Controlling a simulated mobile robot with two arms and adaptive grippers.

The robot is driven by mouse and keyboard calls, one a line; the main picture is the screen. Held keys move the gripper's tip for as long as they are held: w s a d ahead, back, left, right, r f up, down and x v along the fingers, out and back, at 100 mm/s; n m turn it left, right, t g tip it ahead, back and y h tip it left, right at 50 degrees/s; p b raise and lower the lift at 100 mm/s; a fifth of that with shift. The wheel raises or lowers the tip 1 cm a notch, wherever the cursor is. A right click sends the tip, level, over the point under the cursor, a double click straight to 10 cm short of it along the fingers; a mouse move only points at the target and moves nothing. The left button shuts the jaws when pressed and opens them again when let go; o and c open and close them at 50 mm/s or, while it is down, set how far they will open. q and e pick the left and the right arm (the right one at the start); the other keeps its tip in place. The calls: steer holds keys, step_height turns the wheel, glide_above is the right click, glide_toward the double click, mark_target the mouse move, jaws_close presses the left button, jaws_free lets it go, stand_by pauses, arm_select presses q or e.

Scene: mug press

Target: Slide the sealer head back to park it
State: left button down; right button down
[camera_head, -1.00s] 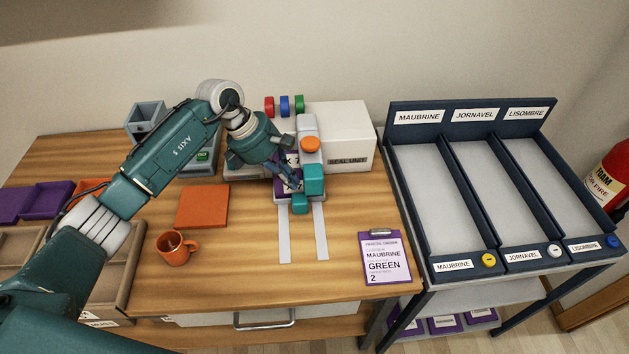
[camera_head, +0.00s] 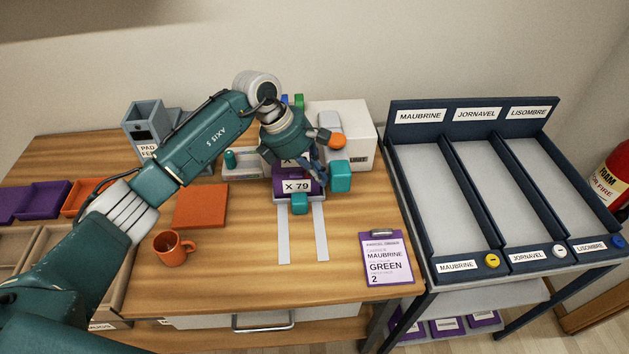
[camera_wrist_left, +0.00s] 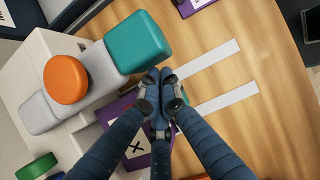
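In the left wrist view the teal block (camera_wrist_left: 137,42) and orange knob (camera_wrist_left: 66,80) are in plain sight. My left gripper (camera_head: 320,184) is beside the teal block's left side, fingers pointing down. In the wrist view its fingertips (camera_wrist_left: 160,78) are together with nothing between them, close to or touching the block. My right gripper is out of view.

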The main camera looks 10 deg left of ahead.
mark_target(330, 172)
arm_select(q)
steer(key=shift+w+d+b, duration=0.3)
steer(key=shift+d+b, duration=0.05)
steer(key=shift+d, duration=0.65)
steer(key=shift+w+d+b, duration=0.3)
steer(key=shift+d+b, duration=0.1)
steer(key=shift+d, duration=0.65)
steer(key=shift+w+d+b, duration=0.3)
steer(key=shift+d+b, duration=0.05)
steer(key=shift+d, duration=0.65)
steer(key=shift+s+a, duration=0.25)
steer(key=shift+a, duration=0.55)
steer(key=shift+s+a, duration=0.2)
steer(key=shift+a, duration=0.55)
steer(key=shift+r+p, duration=2)
steer(key=shift+r, duration=2.6)
steer(key=shift+f, duration=0.1)
